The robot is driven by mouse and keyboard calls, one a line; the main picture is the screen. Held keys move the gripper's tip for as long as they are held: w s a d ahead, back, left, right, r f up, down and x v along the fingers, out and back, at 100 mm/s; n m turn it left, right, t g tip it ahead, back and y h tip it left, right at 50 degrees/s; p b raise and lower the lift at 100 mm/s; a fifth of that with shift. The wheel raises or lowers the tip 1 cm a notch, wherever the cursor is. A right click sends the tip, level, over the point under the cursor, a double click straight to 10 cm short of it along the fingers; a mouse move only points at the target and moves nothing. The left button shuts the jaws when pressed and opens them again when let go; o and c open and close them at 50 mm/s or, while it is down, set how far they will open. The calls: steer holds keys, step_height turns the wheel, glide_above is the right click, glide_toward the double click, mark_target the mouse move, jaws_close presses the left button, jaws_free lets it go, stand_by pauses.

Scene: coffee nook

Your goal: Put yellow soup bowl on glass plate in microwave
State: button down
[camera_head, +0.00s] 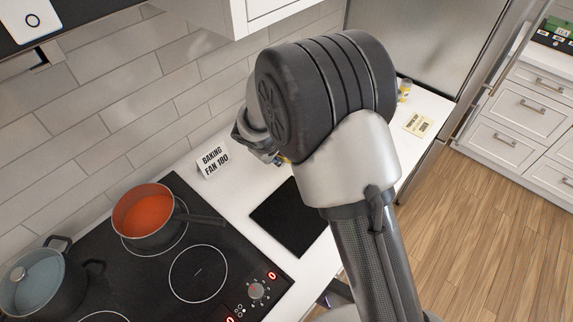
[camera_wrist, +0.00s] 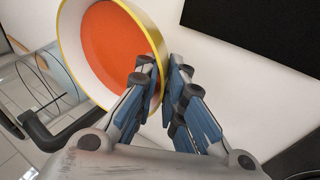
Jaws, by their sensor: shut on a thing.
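In the wrist view, my gripper (camera_wrist: 165,78) is shut on the rim of the yellow soup bowl (camera_wrist: 70,38). The bowl has a yellow rim, a white inside and orange soup in it. It looks tilted in this picture. In the head view my arm covers most of the gripper (camera_head: 252,137), and the bowl cannot be made out clearly. The microwave and the glass plate cannot be made out in either view.
A red-orange pot (camera_head: 149,213) and a blue-grey pot (camera_head: 42,283) stand on the black cooktop (camera_head: 165,285). A dark board (camera_head: 288,218) and a "BAKING FAN 180" card (camera_head: 213,160) are on the white counter. A yellow card (camera_head: 418,125) lies farther right.

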steer(key=shift+w+f+b, duration=0.1)
steer(key=shift+f+b, duration=0.55)
steer(key=shift+f, duration=1.95)
steer(key=shift+f+b, duration=0.2)
steer(key=shift+b, duration=0.1)
steer(key=c, duration=1.7)
jaws_free()
steer(key=shift+r, duration=0.1)
steer(key=shift+r+p, duration=0.3)
steer(key=shift+p, duration=0.1)
steer(key=p+v, duration=0.2)
steer(key=v, duration=0.9)
steer(key=shift+s+r, duration=0.2)
steer(key=shift+s, duration=0.15)
